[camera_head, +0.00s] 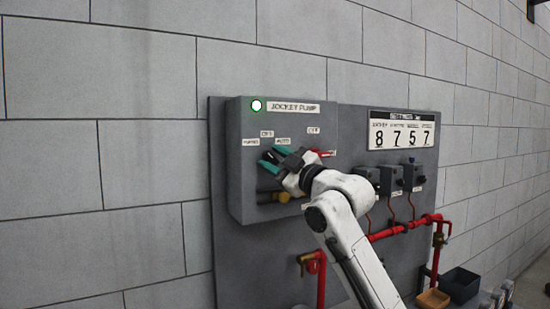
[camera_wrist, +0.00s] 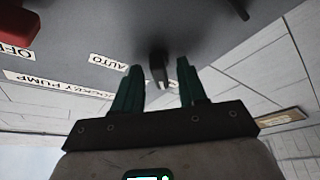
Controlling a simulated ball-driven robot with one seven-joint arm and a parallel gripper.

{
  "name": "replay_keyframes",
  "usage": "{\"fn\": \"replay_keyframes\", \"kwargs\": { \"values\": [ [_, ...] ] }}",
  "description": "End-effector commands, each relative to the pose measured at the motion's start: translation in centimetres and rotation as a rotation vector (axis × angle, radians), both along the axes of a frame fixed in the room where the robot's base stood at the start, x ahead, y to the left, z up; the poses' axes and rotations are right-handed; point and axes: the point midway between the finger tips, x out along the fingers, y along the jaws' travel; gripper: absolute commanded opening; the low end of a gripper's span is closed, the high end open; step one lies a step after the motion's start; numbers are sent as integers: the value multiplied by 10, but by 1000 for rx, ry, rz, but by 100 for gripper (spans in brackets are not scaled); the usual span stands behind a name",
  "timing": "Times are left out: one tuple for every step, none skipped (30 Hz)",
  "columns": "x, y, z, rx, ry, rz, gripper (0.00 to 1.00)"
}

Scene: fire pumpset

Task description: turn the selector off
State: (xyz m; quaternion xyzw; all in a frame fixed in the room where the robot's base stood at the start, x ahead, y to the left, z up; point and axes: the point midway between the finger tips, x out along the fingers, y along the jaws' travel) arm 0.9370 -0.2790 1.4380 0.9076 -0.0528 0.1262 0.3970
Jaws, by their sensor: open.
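The grey jockey pump control box (camera_head: 240,185) is on the wall panel, with a lit green lamp (camera_head: 256,105) at its upper left. My gripper (camera_head: 272,151) is at the box face with its teal fingers apart. In the wrist view, a dark selector knob (camera_wrist: 158,66) with a pale pointer mark stands between the two open fingertips, with gaps visible on both sides. An AUTO label (camera_wrist: 108,62) is beside it. In the head view my gripper largely hides the knob, and its setting is hard to tell.
A red part (camera_head: 323,153) is right of my gripper; in the wrist view it is a red block (camera_wrist: 18,22) by an OFF label (camera_wrist: 14,51). A brass-coloured part (camera_head: 281,197) is below. A settings board (camera_head: 403,130), small grey boxes and red pipes (camera_head: 400,229) are to the right.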

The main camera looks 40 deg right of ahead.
Motion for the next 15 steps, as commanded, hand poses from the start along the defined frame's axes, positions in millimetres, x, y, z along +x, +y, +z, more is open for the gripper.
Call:
{"fn": "replay_keyframes", "kwargs": {
  "values": [
    [0,0,0,0,0,0,42],
    [0,0,0,0,0,0,42],
    [0,0,0,0,0,0,42],
    [0,0,0,0,0,0,42],
    [0,0,0,0,0,0,42],
    [0,0,0,0,1,1,41],
    [0,0,0,0,1,1,38],
    [0,0,0,0,1,1,35],
    [0,0,0,0,1,1,31],
    [0,0,0,0,1,1,28],
    [0,0,0,0,1,1,25],
    [0,0,0,0,1,1,21],
    [0,0,0,0,1,1,18],
    [0,0,0,1,1,1,16],
    [0,0,0,0,1,1,12]
  ]
}}
